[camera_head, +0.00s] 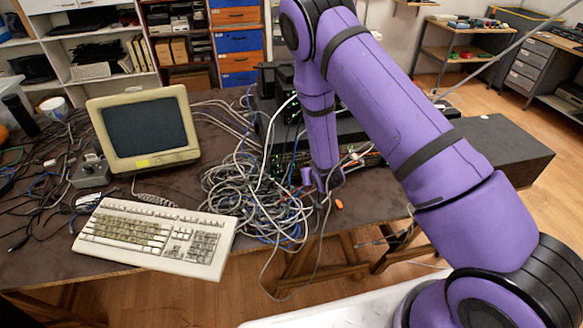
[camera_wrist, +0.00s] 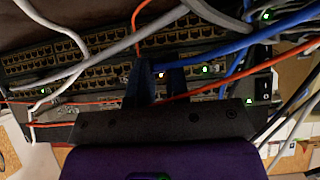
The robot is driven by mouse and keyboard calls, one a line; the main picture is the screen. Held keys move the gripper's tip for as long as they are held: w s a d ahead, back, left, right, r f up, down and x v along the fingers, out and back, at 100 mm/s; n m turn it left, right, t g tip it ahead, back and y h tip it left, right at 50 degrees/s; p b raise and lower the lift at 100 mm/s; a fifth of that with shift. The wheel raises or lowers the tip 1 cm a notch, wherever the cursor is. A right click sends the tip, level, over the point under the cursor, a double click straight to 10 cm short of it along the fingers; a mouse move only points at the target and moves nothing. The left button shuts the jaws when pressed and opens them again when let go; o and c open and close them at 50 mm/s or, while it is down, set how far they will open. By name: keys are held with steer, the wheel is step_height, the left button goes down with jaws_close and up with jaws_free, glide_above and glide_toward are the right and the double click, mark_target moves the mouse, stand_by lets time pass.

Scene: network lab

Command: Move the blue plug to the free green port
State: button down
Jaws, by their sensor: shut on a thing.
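My gripper (camera_wrist: 156,76) points at the network switches in the wrist view, its two dark fingers close together just in front of a lower port row. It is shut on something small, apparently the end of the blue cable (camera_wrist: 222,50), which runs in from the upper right. The blue plug itself is hidden by the fingers, and I cannot tell if it sits in a port. A green-lit port (camera_wrist: 205,69) shows just right of the fingers.
Orange, grey and white cables cross close around the fingers in the wrist view. A rack of switches (camera_wrist: 80,45) fills the background. In the head view a cable heap (camera_head: 250,195), keyboard (camera_head: 155,236) and monitor (camera_head: 144,128) crowd the table, left of my arm.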

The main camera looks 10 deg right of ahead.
steer(key=shift+s, duration=0.95)
steer(key=c, duration=1.8)
jaws_free()
jaws_close()
steer(key=a, duration=0.2)
steer(key=s+a, duration=0.2)
steer(key=a, duration=0.1)
steer(key=shift+a, duration=0.3)
steer(key=shift+w, duration=2.25)
